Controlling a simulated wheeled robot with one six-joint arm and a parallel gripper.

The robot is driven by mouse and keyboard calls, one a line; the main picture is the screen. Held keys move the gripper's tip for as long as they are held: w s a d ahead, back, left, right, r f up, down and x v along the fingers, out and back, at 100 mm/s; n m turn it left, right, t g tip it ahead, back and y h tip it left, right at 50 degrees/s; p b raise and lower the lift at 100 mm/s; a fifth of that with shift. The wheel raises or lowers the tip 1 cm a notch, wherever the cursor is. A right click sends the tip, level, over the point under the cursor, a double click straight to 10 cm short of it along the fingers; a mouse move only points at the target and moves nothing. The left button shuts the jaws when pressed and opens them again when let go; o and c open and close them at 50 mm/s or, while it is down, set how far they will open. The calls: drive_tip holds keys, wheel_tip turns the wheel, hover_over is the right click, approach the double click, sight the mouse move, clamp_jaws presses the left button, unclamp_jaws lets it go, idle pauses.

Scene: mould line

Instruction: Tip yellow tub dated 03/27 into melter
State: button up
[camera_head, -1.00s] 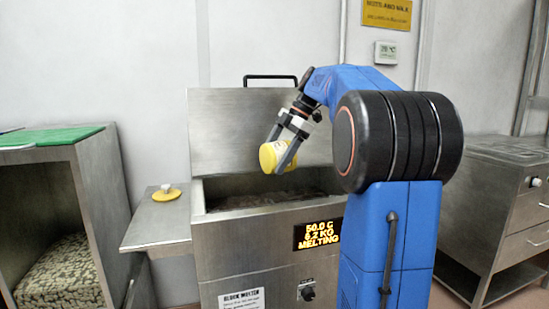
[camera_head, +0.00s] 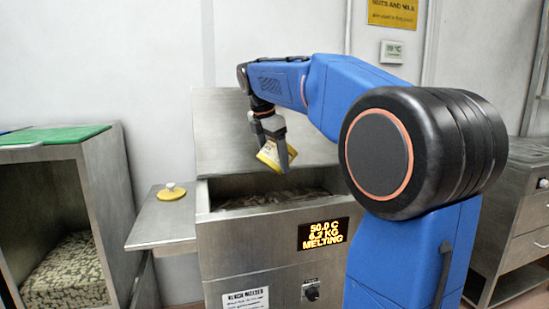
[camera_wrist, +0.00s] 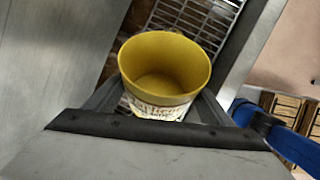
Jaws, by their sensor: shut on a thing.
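My gripper (camera_head: 272,150) is shut on a yellow tub (camera_head: 270,157) and holds it tilted above the open melter (camera_head: 228,240). In the wrist view the tub (camera_wrist: 162,75) is open-topped, with its mouth toward the camera and bare yellow walls inside. A pale printed label shows on its side, too blurred to read a date. The melter's lid (camera_head: 228,130) stands raised behind its opening. Brownish material (camera_head: 270,198) lies inside, and a grate (camera_wrist: 205,20) shows below the tub in the wrist view. The melter's display (camera_head: 324,233) reads 50.0 C and MELTING; its weight line looks like 6.2 KG.
A yellow lid with a pale knob (camera_head: 171,192) lies on the side shelf (camera_head: 158,222), otherwise clear. A cabinet (camera_head: 95,170) with a green board (camera_head: 52,135) stands left. A metal drawer unit (camera_head: 520,220) stands right.

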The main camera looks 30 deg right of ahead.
drive_tip(key=shift+f+h, duration=0.2)
drive_tip(key=shift+h, duration=1)
drive_tip(key=shift+s+d+r+n+h, duration=0.15)
drive_tip(key=shift+d+r+h, duration=0.3)
drive_tip(key=shift+h, duration=0.6)
drive_tip(key=shift+w+d+r+n+h, duration=0.15)
drive_tip(key=shift+r+h, duration=0.35)
drive_tip(key=shift+h, duration=0.5)
drive_tip(key=shift+s+d+r+n+h, duration=0.1)
drive_tip(key=shift+d+r+h, duration=0.35)
drive_tip(key=shift+h, duration=0.6)
